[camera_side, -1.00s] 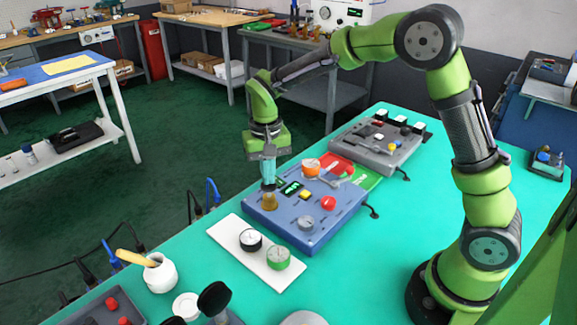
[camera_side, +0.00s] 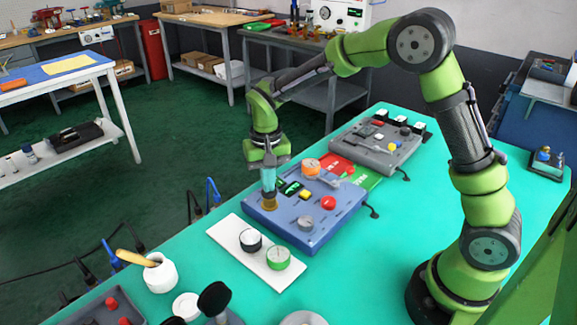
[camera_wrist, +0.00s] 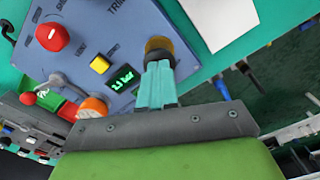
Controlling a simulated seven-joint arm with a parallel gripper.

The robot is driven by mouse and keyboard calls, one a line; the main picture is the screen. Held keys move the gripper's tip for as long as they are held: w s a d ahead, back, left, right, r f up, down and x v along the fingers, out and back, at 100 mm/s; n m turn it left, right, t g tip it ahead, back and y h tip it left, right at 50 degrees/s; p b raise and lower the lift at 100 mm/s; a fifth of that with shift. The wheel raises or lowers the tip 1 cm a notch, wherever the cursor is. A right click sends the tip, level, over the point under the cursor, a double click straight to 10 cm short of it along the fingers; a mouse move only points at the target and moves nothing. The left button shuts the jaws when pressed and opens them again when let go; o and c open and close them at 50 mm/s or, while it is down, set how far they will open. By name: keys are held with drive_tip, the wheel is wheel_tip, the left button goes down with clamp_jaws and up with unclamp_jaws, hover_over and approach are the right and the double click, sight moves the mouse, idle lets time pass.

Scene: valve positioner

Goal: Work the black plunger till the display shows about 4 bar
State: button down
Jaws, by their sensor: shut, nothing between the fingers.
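The blue control box (camera_side: 330,218) sits on the teal bench. At its left corner, a brass collar (camera_side: 269,204) stands below my gripper (camera_side: 269,194). In the wrist view, the black plunger (camera_wrist: 158,54) shows with brass around it, directly at the tips of my shut fingers (camera_wrist: 158,64). The fingertips appear to rest on the plunger's top and hide part of it; nothing is gripped. The green-lit display (camera_wrist: 122,79) on the box reads about 2 bar; its decimal digit is hard to read. The display also shows small in the side view (camera_side: 289,187).
The box also carries a yellow button (camera_side: 305,195), a red knob (camera_side: 328,203), a grey knob (camera_side: 305,223) and an orange knob (camera_side: 311,167). A white board (camera_side: 228,238) with two round dials lies in front. A grey control box (camera_side: 375,150) stands behind.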

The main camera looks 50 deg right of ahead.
drive_tip(key=shift+r, duration=1.7)
drive_tip(key=shift+f, duration=0.95)
drive_tip(key=shift+r, duration=0.95)
drive_tip(key=shift+f, duration=0.1)
drive_tip(key=shift+f, duration=1.4)
idle(0.7)
drive_tip(key=shift+r, duration=1.5)
